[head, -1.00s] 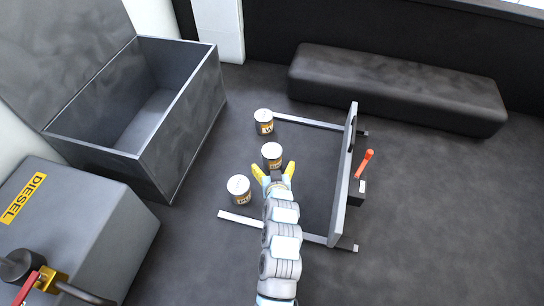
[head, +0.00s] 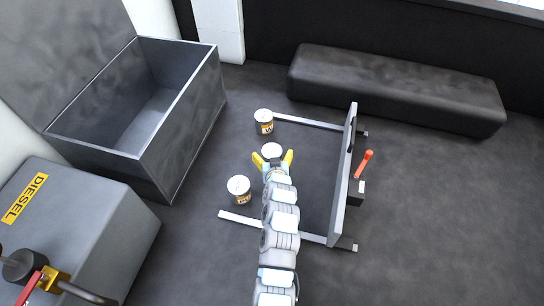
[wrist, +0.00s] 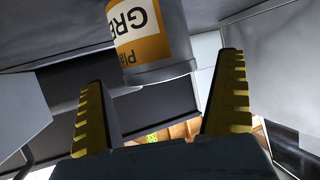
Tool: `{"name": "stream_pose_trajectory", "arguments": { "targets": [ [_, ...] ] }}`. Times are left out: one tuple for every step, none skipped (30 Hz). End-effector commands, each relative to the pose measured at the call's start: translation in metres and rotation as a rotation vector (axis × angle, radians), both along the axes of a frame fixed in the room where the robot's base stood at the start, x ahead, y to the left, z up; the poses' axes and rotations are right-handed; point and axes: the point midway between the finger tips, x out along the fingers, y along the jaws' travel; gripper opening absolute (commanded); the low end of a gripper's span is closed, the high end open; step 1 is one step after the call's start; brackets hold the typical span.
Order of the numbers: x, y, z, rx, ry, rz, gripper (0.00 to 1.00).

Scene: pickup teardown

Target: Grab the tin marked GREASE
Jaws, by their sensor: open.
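The middle tin (head: 271,149) shows only its pale lid in the head view; my gripper hides its body. In the wrist view a tin (wrist: 150,35) has an orange and white label, upside down, with the letters "GRE" readable; the rest of the word is out of sight. My gripper (head: 272,159) has its yellow fingers spread. In the wrist view the tin's near end is ahead of the gap between the fingers (wrist: 163,72), and I see no finger touching it.
Two similar tins stand close by, one behind (head: 264,127) and one at the front left (head: 239,191); their labels are too small to read. An upright grey panel (head: 344,180) with rails stands right. An open grey box (head: 180,118) is left, a dark bench (head: 395,85) behind.

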Motion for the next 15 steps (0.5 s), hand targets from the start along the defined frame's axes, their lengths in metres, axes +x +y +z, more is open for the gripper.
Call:
{"name": "stream_pose_trajectory", "arguments": {
  "targets": [
    [0.005, 0.000, 0.000, 0.000, 0.000, 0.001, 1.00],
    [0.007, 0.001, -0.001, 0.000, -0.001, 0.001, 1.00],
    [0.011, 0.001, -0.001, 0.001, -0.003, 0.001, 1.00],
    [0.013, 0.001, -0.002, 0.001, -0.003, 0.001, 1.00],
    [0.015, 0.001, -0.003, 0.001, -0.003, 0.000, 1.00],
    [0.017, 0.001, -0.005, 0.001, -0.002, 0.000, 1.00],
    [0.018, 0.002, -0.006, 0.001, -0.002, 0.000, 1.00],
    [0.019, 0.002, -0.007, 0.001, -0.002, 0.000, 1.00],
    [0.020, 0.002, -0.007, 0.001, -0.002, 0.000, 1.00],
    [0.021, 0.002, -0.007, 0.001, -0.002, 0.000, 1.00],
    [0.021, 0.002, -0.007, 0.001, -0.002, 0.000, 1.00],
    [0.021, 0.002, -0.008, 0.001, -0.002, 0.000, 1.00],
    [0.021, 0.002, -0.008, 0.001, -0.002, 0.000, 1.00],
    [0.021, 0.002, -0.007, 0.001, -0.002, -0.001, 1.00],
    [0.021, 0.002, -0.007, 0.001, -0.002, -0.001, 1.00]
  ]
}}
